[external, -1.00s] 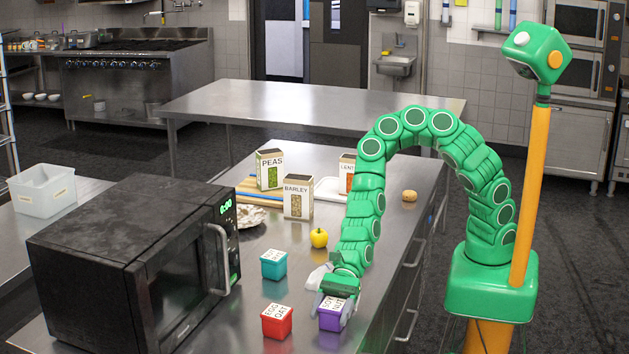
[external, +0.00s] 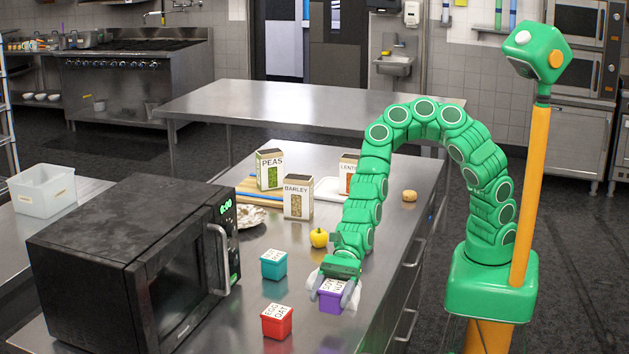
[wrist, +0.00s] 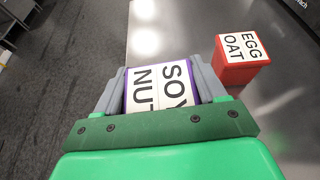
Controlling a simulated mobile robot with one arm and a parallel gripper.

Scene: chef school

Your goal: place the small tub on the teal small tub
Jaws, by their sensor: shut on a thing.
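The small tub (external: 329,301) is purple with a white lid label reading SOY NUT. My gripper (external: 333,291) is shut on it, with a grey finger on each side. In the wrist view the tub (wrist: 160,88) sits upright between the fingers, its label facing the camera. It looks slightly raised off the steel counter, though the gap is hard to judge. The teal small tub (external: 273,265) stands upright on the counter, to the left of and behind the held tub, with a white label on top. It is not in the wrist view.
A red tub (external: 276,322) labelled EGG OAT stands left of my gripper, also in the wrist view (wrist: 242,62). A yellow pepper (external: 319,238) lies behind the held tub. A black microwave (external: 130,265) stands at left. Cartons, including barley (external: 298,197), stand farther back.

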